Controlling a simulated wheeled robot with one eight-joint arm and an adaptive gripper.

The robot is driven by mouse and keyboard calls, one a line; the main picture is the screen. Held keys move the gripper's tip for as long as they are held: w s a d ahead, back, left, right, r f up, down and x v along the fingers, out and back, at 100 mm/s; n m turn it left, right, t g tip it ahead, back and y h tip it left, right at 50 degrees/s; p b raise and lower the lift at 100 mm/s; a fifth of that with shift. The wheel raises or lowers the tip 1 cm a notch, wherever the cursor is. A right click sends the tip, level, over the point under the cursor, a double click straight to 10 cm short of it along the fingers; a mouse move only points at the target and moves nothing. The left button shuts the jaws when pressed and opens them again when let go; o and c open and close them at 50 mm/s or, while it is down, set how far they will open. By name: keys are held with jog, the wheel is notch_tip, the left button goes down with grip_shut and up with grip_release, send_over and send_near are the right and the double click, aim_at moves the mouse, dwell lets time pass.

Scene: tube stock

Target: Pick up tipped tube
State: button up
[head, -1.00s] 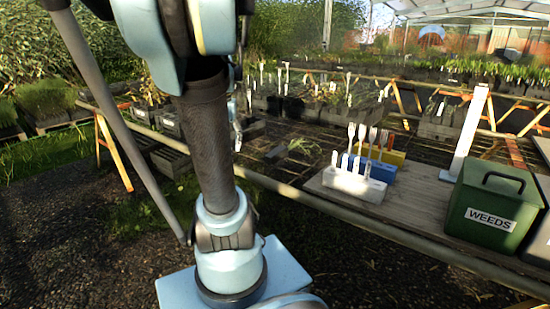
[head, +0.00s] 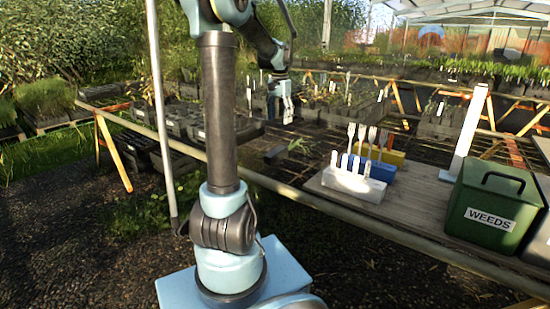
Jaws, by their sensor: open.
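A small dark tube (head: 275,155) lies on the mesh bench left of the white label rack, and appears to be on its side. A tuft of green leaves (head: 300,145) lies just to its right; I cannot tell for sure that they are joined. My gripper (head: 280,114) is open and empty, with pale fingers pointing down. It hangs above and beyond the dark tube in the picture, apart from it. Its exact height over the bench is hard to tell.
A white rack (head: 352,186) with upright labels stands on a wooden board, with blue and yellow blocks behind it. A green WEEDS bin (head: 490,207) and a white post (head: 467,135) are at right. Black trays of pots (head: 180,120) fill the bench at left. Bare mesh surrounds the tube.

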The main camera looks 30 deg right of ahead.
aim_at(279, 149)
notch_tip(279, 149, down, 12)
jog(key=shift+r, duration=0.15)
jog(key=shift+w+d+f, duration=0.1)
jog(key=shift+d+f, duration=0.05)
jog(key=shift+f, duration=2.55)
jog(key=shift+c, duration=0.3)
jog(key=c, duration=1.2)
